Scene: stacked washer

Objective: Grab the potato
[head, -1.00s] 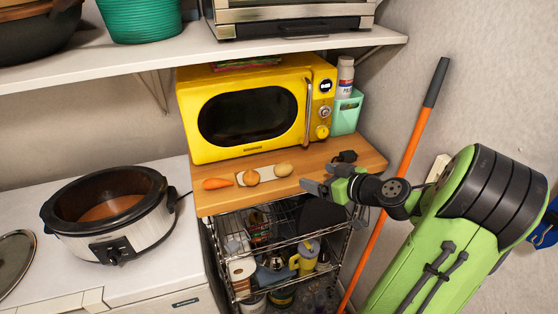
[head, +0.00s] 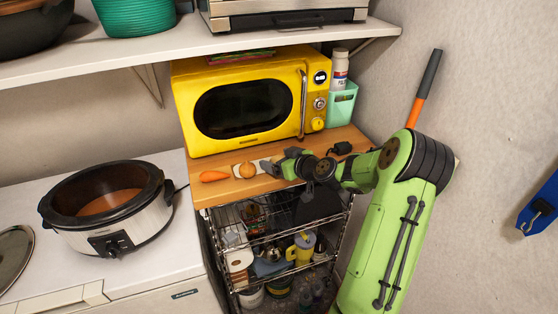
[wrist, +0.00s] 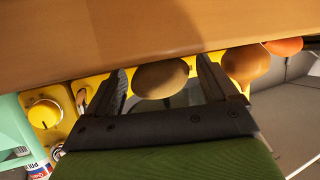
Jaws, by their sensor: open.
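The potato (wrist: 160,79) is a tan-brown oval on the wooden board (wrist: 60,40). In the wrist view it lies between the two dark fingers of my gripper (wrist: 162,68), which are open with a finger on each side of it. I cannot tell whether either finger touches it. In the head view my gripper (head: 272,166) is low over the board and hides most or all of the potato. A round orange-brown vegetable (head: 246,170) sits just left of my gripper; it also shows in the wrist view (wrist: 246,64).
A carrot (head: 213,176) lies farther left on the board. The yellow microwave (head: 245,105) stands close behind, with a mint container (head: 341,104) at its right. A dark object (head: 341,148) is at the board's right. A wire rack (head: 275,230) is below; a slow cooker (head: 108,210) stands left.

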